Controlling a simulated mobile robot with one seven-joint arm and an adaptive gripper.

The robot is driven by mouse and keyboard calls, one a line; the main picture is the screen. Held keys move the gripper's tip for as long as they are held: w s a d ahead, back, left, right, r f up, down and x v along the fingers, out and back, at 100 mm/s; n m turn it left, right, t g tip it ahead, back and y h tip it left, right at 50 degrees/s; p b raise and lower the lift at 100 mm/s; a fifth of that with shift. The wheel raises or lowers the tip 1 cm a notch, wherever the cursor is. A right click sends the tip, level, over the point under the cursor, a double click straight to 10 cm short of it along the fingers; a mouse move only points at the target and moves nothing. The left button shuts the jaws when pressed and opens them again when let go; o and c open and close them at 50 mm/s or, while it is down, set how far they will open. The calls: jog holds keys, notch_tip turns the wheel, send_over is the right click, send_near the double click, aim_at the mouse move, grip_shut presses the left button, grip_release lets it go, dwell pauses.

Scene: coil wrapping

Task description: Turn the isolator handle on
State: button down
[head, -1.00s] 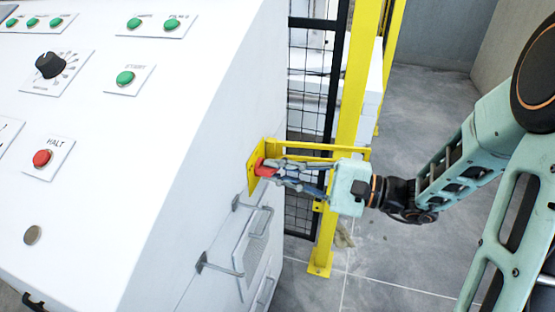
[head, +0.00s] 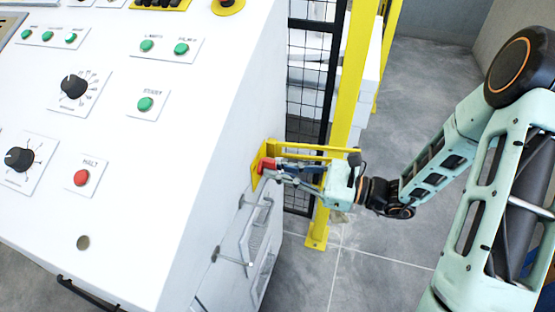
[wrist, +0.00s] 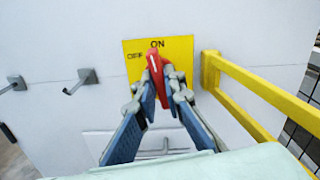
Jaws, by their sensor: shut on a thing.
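The red isolator handle (wrist: 155,68) sits on a yellow plate (wrist: 183,48) marked ON at the top and OFF at the left. In the wrist view its white-marked end points up, slightly left, close to the ON label. My gripper (wrist: 162,85) is shut on the handle, with a finger on each side of it. In the head view the handle (head: 267,164) and the yellow plate (head: 257,180) are on the side of the white cabinet, with my gripper (head: 277,168) reaching them from the right.
A yellow guard rail (wrist: 250,85) stands out from the cabinet just right of the plate. A yellow post (head: 347,100) and black mesh fence (head: 307,80) stand behind. Metal brackets (head: 238,235) are below the plate. The white cabinet's sloped panel (head: 120,180) carries buttons and dials.

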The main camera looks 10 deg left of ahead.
jog(key=shift+m+p, duration=0.85)
jog(key=shift+m, duration=0.15)
jog(key=c, duration=2)
grip_release()
jog(key=shift+d, duration=0.1)
jog(key=d, duration=0.8)
jog(key=s+d, duration=0.1)
jog(key=d, duration=0.2)
jog(key=shift+d, duration=0.4)
